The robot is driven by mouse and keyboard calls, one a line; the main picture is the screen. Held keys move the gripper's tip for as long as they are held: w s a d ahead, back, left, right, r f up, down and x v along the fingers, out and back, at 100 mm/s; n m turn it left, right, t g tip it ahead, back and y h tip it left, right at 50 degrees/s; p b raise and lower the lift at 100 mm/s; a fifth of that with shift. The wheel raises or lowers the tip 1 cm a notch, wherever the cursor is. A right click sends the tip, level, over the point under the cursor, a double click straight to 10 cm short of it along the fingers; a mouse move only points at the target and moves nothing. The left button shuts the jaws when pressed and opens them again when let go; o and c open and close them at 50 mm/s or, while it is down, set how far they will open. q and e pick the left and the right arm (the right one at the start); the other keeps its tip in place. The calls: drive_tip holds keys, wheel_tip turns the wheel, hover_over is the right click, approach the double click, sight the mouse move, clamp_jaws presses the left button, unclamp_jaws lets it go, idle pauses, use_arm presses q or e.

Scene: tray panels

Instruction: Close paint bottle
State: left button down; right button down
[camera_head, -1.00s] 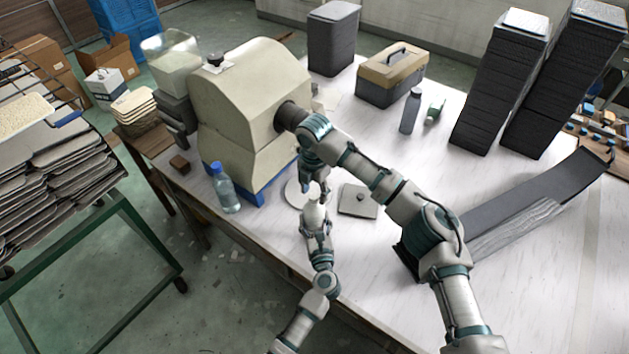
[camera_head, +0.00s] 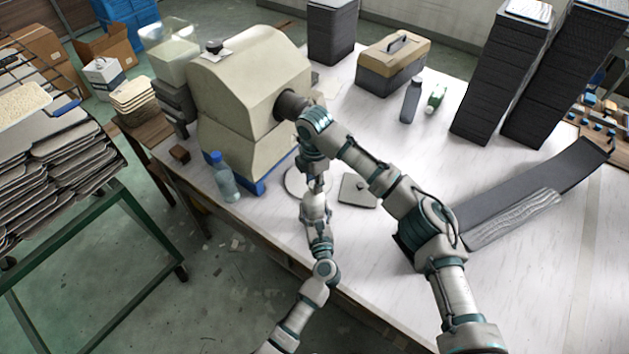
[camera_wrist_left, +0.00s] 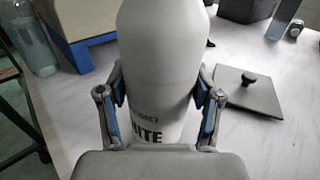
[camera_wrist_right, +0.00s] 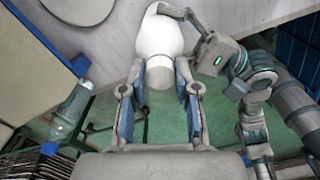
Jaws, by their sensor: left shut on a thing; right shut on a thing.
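The white paint bottle (camera_wrist_left: 160,50) fills the middle of the left wrist view, with dark letters "ITE" low on its body. My left gripper (camera_head: 316,216) is shut around the bottle's body and holds it over the front of the table. My right gripper (camera_head: 315,186) is above it, pointing down. In the right wrist view, its blue-padded fingers close on the bottle's narrow white top (camera_wrist_right: 159,74), with the wide body (camera_wrist_right: 160,38) beyond. Whether that top is a separate cap, and how it sits on the bottle, I cannot tell.
A beige machine (camera_head: 245,90) stands close to the left of the grippers. A clear blue-capped bottle (camera_head: 224,180) stands near the table's front left. A square grey lid with a knob (camera_head: 358,190) lies just right. Dark stacked panels (camera_head: 500,75) stand at the back right.

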drive_tip(key=m, duration=0.5)
drive_tip(key=shift+m, duration=0.4)
drive_tip(key=m, duration=0.3)
drive_tip(key=shift+a, duration=0.1)
drive_tip(key=m, duration=0.5)
drive_tip(key=shift+f, duration=0.1)
drive_tip(key=m, duration=1.1)
drive_tip(key=shift+m, duration=0.4)
drive_tip(key=c, duration=0.9)
unclamp_jaws()
drive_tip(key=shift+w, duration=0.1)
drive_tip(key=shift+o, duration=0.2)
